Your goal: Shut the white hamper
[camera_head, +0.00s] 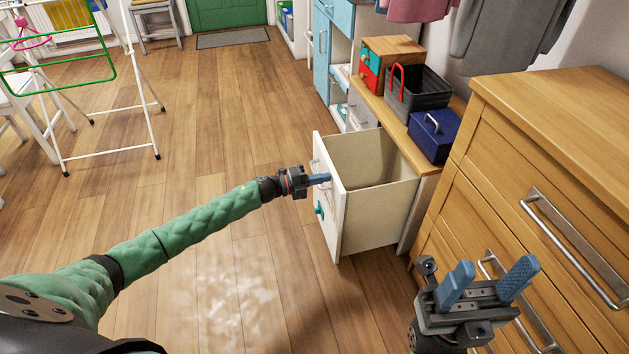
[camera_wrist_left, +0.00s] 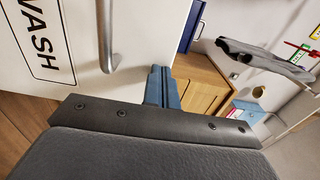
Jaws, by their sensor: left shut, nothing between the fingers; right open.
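The white hamper (camera_head: 385,222) is a pull-out bin under a wooden bench top, and it stands open with its empty beige inside showing. Its white front panel (camera_head: 329,205) faces left and has a metal handle. In the left wrist view the panel (camera_wrist_left: 88,22) shows the word WASH and the handle (camera_wrist_left: 112,40). My left gripper (camera_head: 322,179) is shut and empty, its fingertips at the front panel near the handle; I cannot tell whether they touch it. My right gripper (camera_head: 486,283) is open and empty in front of the wooden drawers.
The bench top (camera_head: 395,126) carries a dark basket (camera_head: 418,90) and a blue box (camera_head: 434,134). A wooden chest of drawers (camera_head: 545,140) stands at the right. A white drying rack (camera_head: 110,155) stands at the left. The floor (camera_head: 205,165) between is clear.

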